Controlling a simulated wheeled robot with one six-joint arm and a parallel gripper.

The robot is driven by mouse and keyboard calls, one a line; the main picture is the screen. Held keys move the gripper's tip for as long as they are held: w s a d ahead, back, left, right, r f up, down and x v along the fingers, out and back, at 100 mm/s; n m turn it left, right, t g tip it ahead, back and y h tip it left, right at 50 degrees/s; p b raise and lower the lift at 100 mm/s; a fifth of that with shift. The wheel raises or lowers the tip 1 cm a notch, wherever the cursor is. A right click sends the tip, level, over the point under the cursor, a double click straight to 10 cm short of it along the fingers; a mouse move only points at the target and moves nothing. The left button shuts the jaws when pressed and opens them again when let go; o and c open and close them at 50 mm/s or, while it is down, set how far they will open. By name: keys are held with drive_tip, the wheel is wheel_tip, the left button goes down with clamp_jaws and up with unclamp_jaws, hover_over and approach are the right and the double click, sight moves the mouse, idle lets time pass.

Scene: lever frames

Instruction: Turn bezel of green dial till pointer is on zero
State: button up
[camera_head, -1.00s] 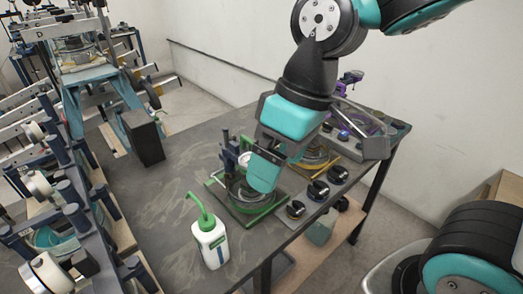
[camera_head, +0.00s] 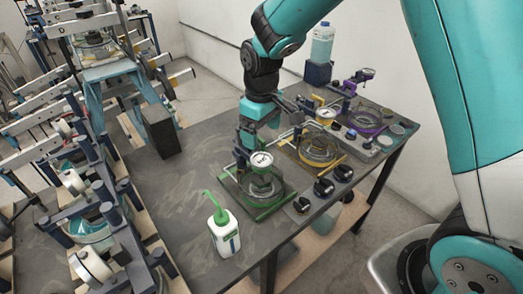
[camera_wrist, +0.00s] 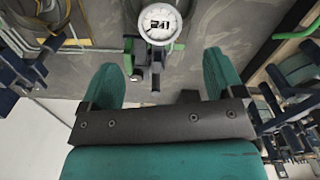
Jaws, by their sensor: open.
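The green dial (camera_head: 262,160) has a round white face with dark marks and stands over a glass dish on a green frame (camera_head: 262,212). In the wrist view, the dial (camera_wrist: 160,20) shows at the top centre, beyond the fingertips. Its pointer and zero mark are too small to read. My gripper (camera_head: 246,140) is just behind and left of the dial in the head view, and I cannot tell whether it touches. In the wrist view, my gripper (camera_wrist: 162,75) has its two teal fingers wide apart, with nothing held between them.
A yellow-framed station with its own dial (camera_head: 325,116) stands right of the green one, and a purple-framed one (camera_head: 366,74) lies beyond. Black knobs (camera_head: 324,187) line the table's right edge. A white bottle with green spout (camera_head: 224,236) stands in front.

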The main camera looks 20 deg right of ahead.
sight(261, 159)
wheel_tip(261, 159, down, 8)
drive_tip(key=shift+f+p, duration=0.1)
drive_tip(key=shift+p, duration=0.75)
drive_tip(key=shift+c, duration=0.4)
drive_tip(key=c, duration=0.8)
drive_tip(key=shift+c, duration=0.2)
